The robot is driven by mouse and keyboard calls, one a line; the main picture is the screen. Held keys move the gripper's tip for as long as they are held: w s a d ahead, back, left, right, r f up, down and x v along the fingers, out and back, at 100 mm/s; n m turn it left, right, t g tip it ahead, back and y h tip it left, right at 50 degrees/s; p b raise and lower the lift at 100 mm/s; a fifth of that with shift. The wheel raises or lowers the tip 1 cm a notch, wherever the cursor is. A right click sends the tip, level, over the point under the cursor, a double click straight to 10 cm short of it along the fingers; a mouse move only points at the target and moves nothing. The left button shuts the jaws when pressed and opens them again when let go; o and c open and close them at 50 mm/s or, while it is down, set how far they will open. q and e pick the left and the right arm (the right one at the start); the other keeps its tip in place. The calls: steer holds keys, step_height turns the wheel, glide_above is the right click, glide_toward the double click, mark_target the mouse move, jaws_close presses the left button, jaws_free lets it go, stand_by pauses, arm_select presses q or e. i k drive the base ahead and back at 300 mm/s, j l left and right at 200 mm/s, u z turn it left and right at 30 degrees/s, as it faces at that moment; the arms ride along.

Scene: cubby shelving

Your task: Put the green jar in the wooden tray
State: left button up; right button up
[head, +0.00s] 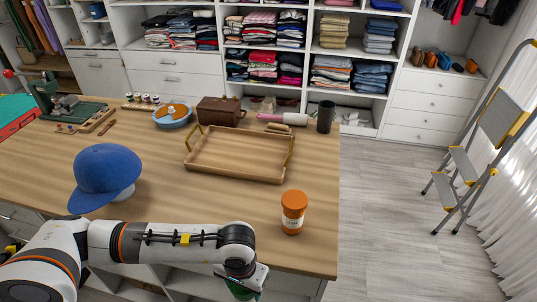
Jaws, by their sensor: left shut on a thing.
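The wooden tray (238,162) lies flat and empty on the table, with a raised handle at each end. My left gripper (246,284) is at the bottom of the head view, in front of the table's front edge and well nearer than the tray. It is shut on the green jar (241,291), which shows only as a small green part below the gripper. The rest of the jar is hidden by the gripper or cut off by the picture's edge. My right gripper does not show.
An orange jar (293,211) stands near the table's front right corner. A blue cap (105,176) sits at the left. Behind the tray are a blue bowl (172,117), a brown box (220,111) and a dark cup (325,117). The wooden table (200,211) is clear before the tray.

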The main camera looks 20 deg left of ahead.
mark_target(241, 153)
steer(key=i+l+z, duration=0.15)
steer(key=l, duration=0.2)
steer(key=i+l+z, duration=0.15)
steer(key=l, duration=0.2)
steer(key=i+l+z, duration=0.15)
steer(key=l, duration=0.2)
steer(key=i+l+z, duration=0.1)
steer(key=i, duration=0.25)
steer(key=i+l+z, duration=0.1)
steer(key=i+l, duration=0.15)
steer(key=i+u, duration=0.25)
steer(key=u, duration=0.15)
steer(key=i+u, duration=0.25)
steer(key=u, duration=0.15)
steer(key=i+l+u, duration=0.2)
steer(key=u, duration=0.2)
steer(key=i+l+u, duration=0.2)
steer(key=u, duration=0.15)
steer(key=i+l+u, duration=0.15)
steer(key=l+u, duration=0.15)
steer(key=i+l+u, duration=0.15)
steer(key=l+u, duration=0.2)
steer(key=i+l+u, duration=0.1)
steer(key=l+u, duration=0.5)
